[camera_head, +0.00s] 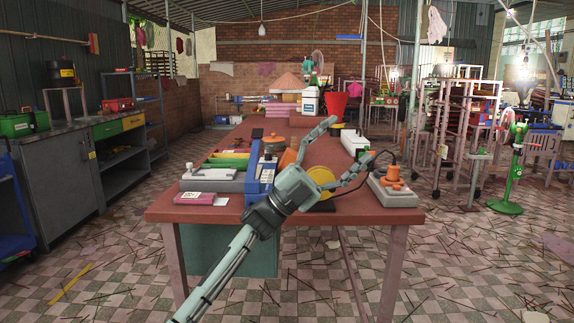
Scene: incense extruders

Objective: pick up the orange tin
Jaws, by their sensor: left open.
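An orange object (288,158), which looks like the tin, stands on the red-brown table (185,215), partly hidden behind my left gripper. My left gripper (349,140) reaches over the table from the lower front. Its two fingers are spread wide apart and nothing is between them. The orange object lies to the left of the fingers, beside the upper one in the picture; I cannot tell the gap in depth. A round yellow thing (320,181) shows just below the gripper. My right gripper is not in view.
A grey device with an orange top (392,182) sits at the table's right front. A blue case (259,181), a divided tray (228,160) and a pink box (194,198) crowd the left. A white-and-green device (354,142) and a red bucket (334,105) stand farther back.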

